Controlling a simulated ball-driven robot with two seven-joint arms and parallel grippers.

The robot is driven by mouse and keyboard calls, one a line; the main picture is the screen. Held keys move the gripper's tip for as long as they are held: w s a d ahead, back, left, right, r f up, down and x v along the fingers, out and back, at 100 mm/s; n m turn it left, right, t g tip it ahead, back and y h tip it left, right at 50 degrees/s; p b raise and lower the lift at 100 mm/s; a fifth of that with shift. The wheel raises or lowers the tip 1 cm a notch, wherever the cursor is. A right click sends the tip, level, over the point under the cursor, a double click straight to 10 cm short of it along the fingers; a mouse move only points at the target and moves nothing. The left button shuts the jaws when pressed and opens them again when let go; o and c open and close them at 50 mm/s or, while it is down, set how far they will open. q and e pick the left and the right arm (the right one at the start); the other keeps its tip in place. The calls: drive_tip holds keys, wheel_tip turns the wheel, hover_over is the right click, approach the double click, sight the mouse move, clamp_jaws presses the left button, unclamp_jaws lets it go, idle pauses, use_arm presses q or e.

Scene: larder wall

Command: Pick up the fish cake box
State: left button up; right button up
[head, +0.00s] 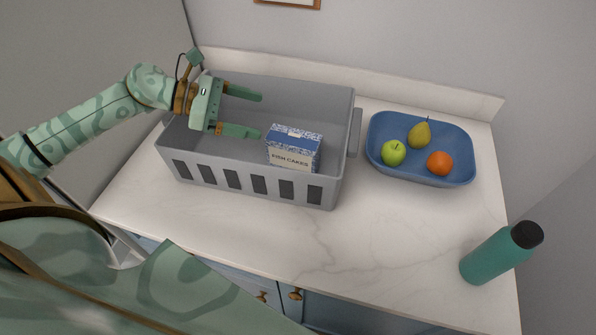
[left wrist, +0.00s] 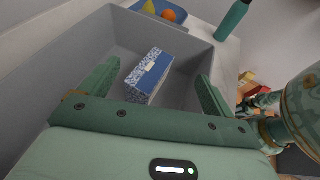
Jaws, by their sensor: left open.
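The fish cake box (head: 293,150) is blue and white, with "FISH CAKES" on its front. It stands inside the grey crate (head: 265,196), near the crate's front right part. My left gripper (head: 261,116) is open and empty over the left part of the crate, its fingers pointing right towards the box, apart from it. In the left wrist view the box (left wrist: 149,76) lies ahead, between the lines of the two open fingers (left wrist: 160,88). The box's lower part is hidden by the crate wall in the head view.
A blue tray (head: 450,181) with a green apple (head: 393,153), a pear (head: 420,135) and an orange (head: 440,163) stands right of the crate. A teal bottle (head: 490,258) is at the front right. The white counter (head: 300,238) is clear in front.

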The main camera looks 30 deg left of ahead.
use_arm(q)
drive_tip(key=b, duration=0.2)
approach(289, 137)
drive_tip(key=d, duration=0.1)
drive_tip(key=x, duration=0.5)
drive_tip(key=b+x, duration=0.1)
drive_tip(key=x, duration=0.2)
drive_tip(key=shift+w+a+f, duration=0.1)
drive_tip(key=shift+w+a, duration=0.15)
drive_tip(key=shift+w, duration=0.1)
drive_tip(key=shift+s, duration=0.1)
drive_tip(key=c, duration=1.9)
use_arm(e)
drive_tip(key=f, duration=0.2)
drive_tip(key=s+f, duration=0.1)
drive_tip(key=f, duration=0.2)
drive_tip(key=shift+s, duration=0.15)
